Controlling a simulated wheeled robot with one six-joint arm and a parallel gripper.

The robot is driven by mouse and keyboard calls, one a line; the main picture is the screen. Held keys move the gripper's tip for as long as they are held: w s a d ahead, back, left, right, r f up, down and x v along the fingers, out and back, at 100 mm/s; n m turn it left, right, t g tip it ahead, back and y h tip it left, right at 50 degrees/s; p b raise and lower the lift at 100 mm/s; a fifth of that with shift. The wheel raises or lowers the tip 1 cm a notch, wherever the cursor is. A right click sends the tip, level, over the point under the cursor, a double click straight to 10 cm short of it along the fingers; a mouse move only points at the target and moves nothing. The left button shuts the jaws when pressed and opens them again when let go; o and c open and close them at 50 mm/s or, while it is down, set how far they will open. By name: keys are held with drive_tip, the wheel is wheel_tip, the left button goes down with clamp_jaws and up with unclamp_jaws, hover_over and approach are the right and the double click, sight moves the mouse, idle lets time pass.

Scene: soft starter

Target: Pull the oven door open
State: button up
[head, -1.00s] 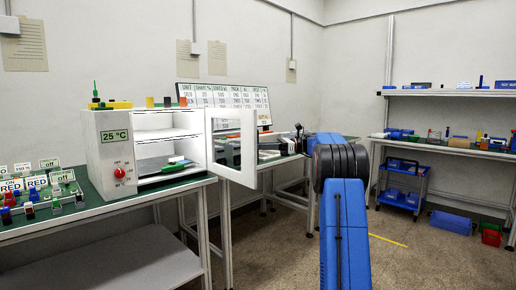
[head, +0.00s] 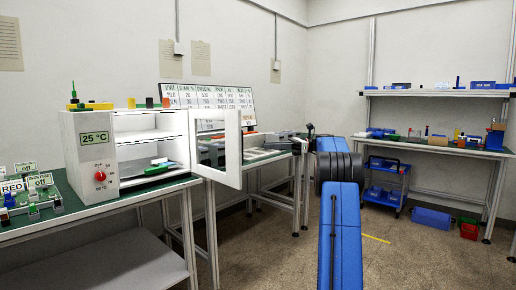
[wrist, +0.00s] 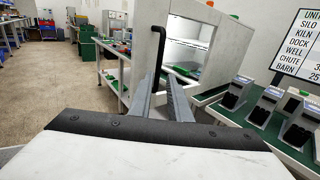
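The white oven (head: 95,150) stands on the green-topped bench at left in the head view, with its front and inside showing. Its door (head: 228,150), a white frame with a window, is swung wide open to the right. In the wrist view the oven (wrist: 215,50) is ahead, and the black door handle (wrist: 160,50) rises just beyond my fingertips. My gripper (wrist: 164,78) has its two grey fingers apart with a gap between them, apparently empty. In the head view my gripper is right of the door, small and partly lost against the bench behind.
A red knob (head: 100,176) and a 25 °C display are on the oven front. Labelled boards and small parts lie left of it. A second bench with a sign board (head: 205,97) stands behind the door.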

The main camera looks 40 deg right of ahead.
drive_tip(key=shift+v, duration=2.4)
drive_tip(key=shift+s, duration=0.1)
